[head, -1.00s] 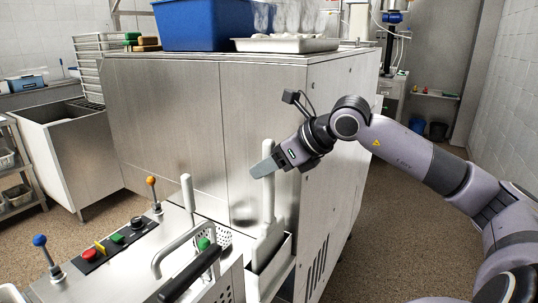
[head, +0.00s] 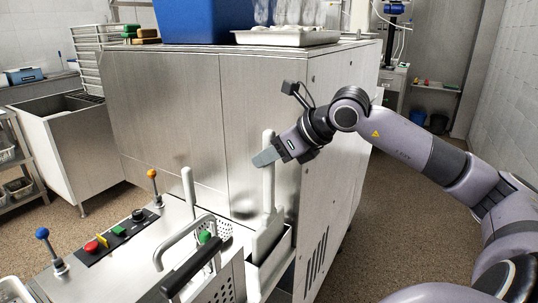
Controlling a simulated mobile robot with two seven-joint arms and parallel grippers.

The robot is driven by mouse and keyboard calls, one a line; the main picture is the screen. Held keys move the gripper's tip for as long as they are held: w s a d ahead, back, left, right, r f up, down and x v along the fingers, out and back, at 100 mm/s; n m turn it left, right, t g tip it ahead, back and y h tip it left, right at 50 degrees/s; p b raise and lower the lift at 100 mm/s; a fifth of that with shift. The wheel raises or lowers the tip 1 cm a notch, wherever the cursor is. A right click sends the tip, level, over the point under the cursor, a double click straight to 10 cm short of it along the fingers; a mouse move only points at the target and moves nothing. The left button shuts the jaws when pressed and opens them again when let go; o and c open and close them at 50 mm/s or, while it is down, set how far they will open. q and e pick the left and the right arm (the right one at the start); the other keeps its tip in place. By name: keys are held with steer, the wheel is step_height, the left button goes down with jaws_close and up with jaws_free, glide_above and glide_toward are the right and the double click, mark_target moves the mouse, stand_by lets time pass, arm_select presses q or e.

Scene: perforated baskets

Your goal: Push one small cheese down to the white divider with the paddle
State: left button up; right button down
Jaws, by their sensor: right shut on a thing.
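The white paddle (head: 268,208) stands nearly upright, its lower end inside a narrow steel bin (head: 277,258) at the front of the machine. My right gripper (head: 266,157) is shut on the upper part of the paddle's handle, reaching in from the right. The lower edge of the paddle is hidden by the bin wall. I see no small cheese and cannot make out a white divider. My left gripper is not in view.
A second white handle (head: 188,188) stands left of the paddle. A perforated basket (head: 228,281) with a black-gripped bar is in front. A control panel (head: 112,240) with buttons and knobbed levers is at left. The large steel cabinet (head: 165,110) rises behind.

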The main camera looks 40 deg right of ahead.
step_height(320, 180, up, 2)
steer(key=shift+p, duration=0.65)
stand_by(0.4)
